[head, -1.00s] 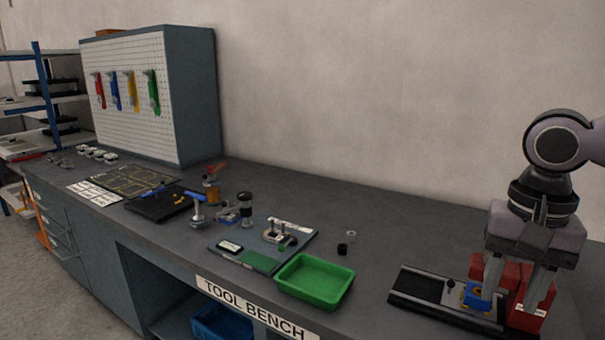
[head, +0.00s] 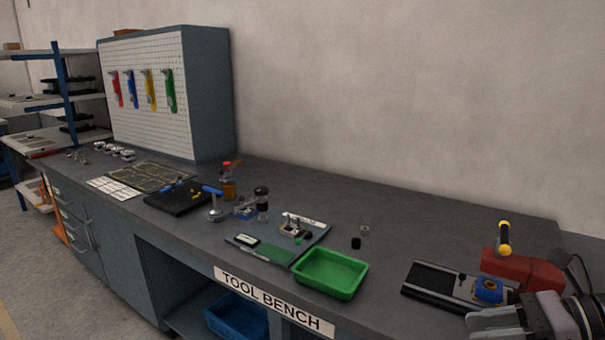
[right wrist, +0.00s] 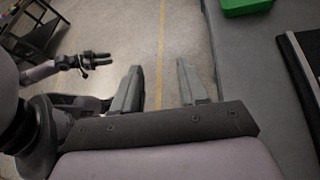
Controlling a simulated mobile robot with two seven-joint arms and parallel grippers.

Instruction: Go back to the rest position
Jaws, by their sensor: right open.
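My right gripper (head: 475,325) is at the lower right of the head view, in front of the bench and beside the red machine (head: 520,268). In the right wrist view its two fingers (right wrist: 159,68) stand apart with nothing between them, over the floor beside the bench edge. A small gripper (right wrist: 97,59), apparently my left one, shows at the left of the right wrist view, away from the bench. It is too small to judge its jaws. My left arm does not show in the head view.
The bench holds a green tray (head: 331,290), a black-railed fixture with a blue block (head: 488,289), small tools and a pegboard cabinet (head: 208,95). The bench edge runs close to the right gripper. The floor (right wrist: 150,25) beside it is clear.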

